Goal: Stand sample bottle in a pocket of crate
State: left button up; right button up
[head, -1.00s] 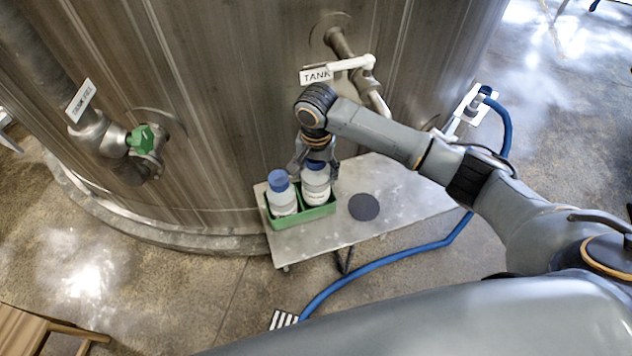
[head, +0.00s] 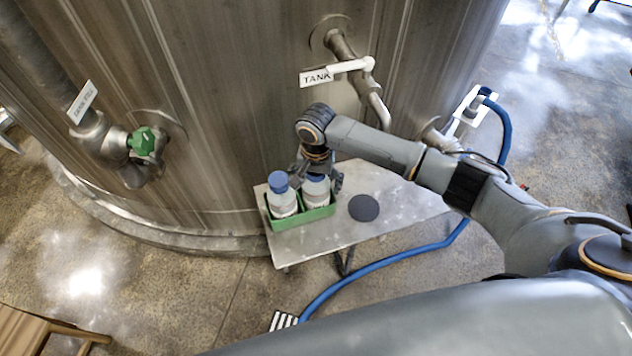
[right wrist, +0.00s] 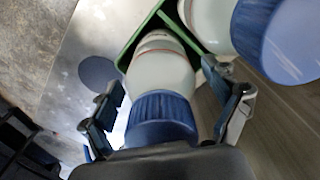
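The green crate (head: 304,217) stands on the metal table. A white sample bottle with a blue cap (head: 316,197) stands upright in its right pocket; it also shows in the right wrist view (right wrist: 160,70). A second, similar bottle (head: 283,204) stands in the left pocket. My right gripper (head: 319,184) is over the right bottle, pointing down. In the right wrist view its fingers (right wrist: 170,108) are spread on both sides of the blue cap, with gaps visible. The bottle bottoms are hidden by the crate walls. My left gripper is not in view.
A dark round mat (head: 364,208) lies on the table (head: 400,200) right of the crate. A blue hose (head: 400,255) runs along the floor in front.

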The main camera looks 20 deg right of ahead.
notch_tip(320, 180, up, 12)
jog(key=shift+r+b, duration=0.2)
jog(key=shift+b, duration=0.35)
